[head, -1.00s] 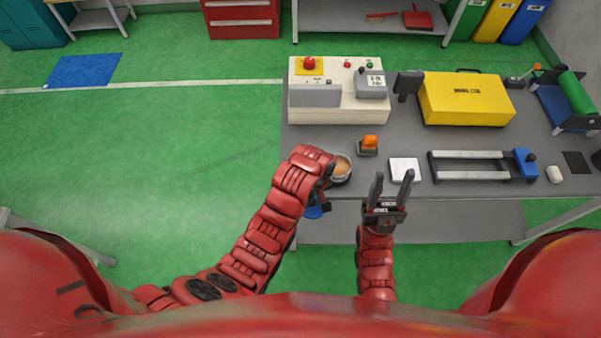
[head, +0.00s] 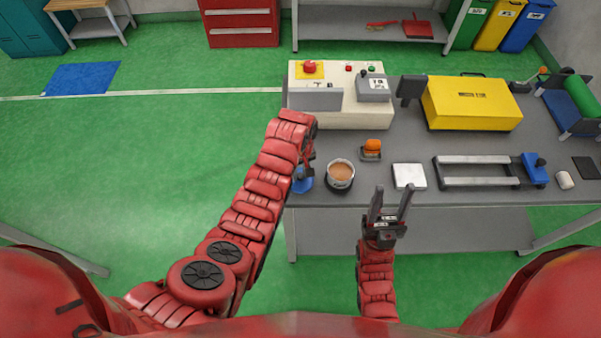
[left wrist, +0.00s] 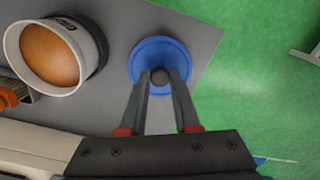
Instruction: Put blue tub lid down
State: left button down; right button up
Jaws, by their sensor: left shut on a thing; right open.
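The blue tub lid (left wrist: 160,58) has a dark round knob, and my left gripper (left wrist: 160,78) is shut on that knob in the left wrist view. In the head view the lid (head: 303,184) shows in part at the left front corner of the grey table, with my left gripper (head: 306,166) over it. I cannot tell whether the lid touches the table top. The open tub (head: 340,176) stands just right of the lid, with orange-brown contents; it also shows in the left wrist view (left wrist: 90,38). My right gripper (head: 391,203) is open and empty at the table's front edge.
The grey table (head: 400,143) holds an orange-topped item (head: 371,149), a white square pad (head: 409,176), a rail fixture (head: 480,171), a cream control box (head: 330,107) and a yellow case (head: 470,102). The table's left edge is close beside the lid.

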pick_arm(q)
jog(key=shift+f+p, duration=0.3)
jog(key=shift+f, duration=0.45)
jog(key=shift+f, duration=0.1)
jog(key=c, duration=0.6)
grip_release()
jog(key=shift+c, duration=0.2)
